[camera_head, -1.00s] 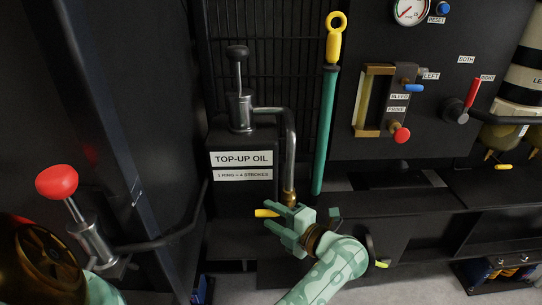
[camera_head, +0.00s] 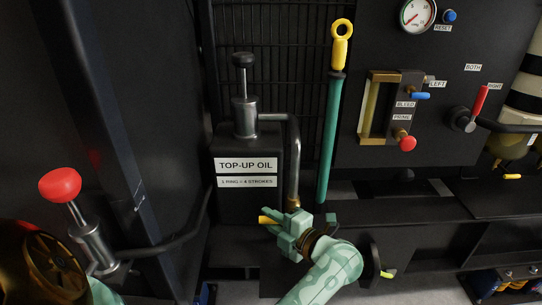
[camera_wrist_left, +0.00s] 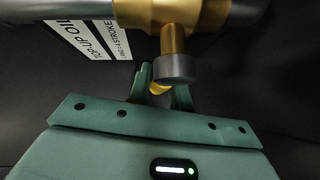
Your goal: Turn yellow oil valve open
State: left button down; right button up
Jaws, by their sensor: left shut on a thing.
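The yellow oil valve lever (camera_head: 266,220) sticks out to the left beside the brass lower end of the oil spout (camera_head: 293,201), near the TOP-UP OIL box. My left gripper (camera_head: 283,228), mint green, is shut on the lever, whose yellow end shows past the fingers. In the left wrist view a small part of the yellow lever (camera_wrist_left: 158,88) shows between the fingertips, under a grey cap and brass stem (camera_wrist_left: 174,55). The fingers hide most of the lever. My right gripper does not show.
The TOP-UP OIL box (camera_head: 230,202) with its hand pump (camera_head: 244,110) stands behind. A green rod with a yellow ring handle (camera_head: 341,45) stands just right of the spout. A red-knobbed lever (camera_head: 61,185) is at the left. Other small yellow levers (camera_head: 512,177) sit to the right.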

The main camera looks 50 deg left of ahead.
pick_arm(q)
jog(key=shift+d+r+m+g+y+p, duration=0.15)
jog(key=shift+r+m+g+y+p, duration=0.15)
jog(key=shift+r+m+y+p, duration=0.4)
jog(key=shift+w+d+r+m+y, duration=0.1)
jog(key=shift+w+r+m+y, duration=0.1)
jog(key=shift+m+y, duration=0.4)
jog(key=shift+w+r+m+y, duration=0.1)
jog(key=shift+r+m+y, duration=0.05)
jog(key=shift+m+y, duration=0.4)
jog(key=shift+d+r+m+t+y, duration=0.1)
jog(key=shift+r+m+t+y, duration=0.15)
jog(key=shift+m+t+y, duration=0.3)
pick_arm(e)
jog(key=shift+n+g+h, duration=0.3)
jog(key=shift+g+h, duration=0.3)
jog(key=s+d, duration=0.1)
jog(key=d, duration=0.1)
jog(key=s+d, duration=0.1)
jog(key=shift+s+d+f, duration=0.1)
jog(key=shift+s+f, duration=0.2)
pick_arm(q)
jog(key=shift+w+r+m, duration=0.1)
jog(key=shift+m, duration=0.2)
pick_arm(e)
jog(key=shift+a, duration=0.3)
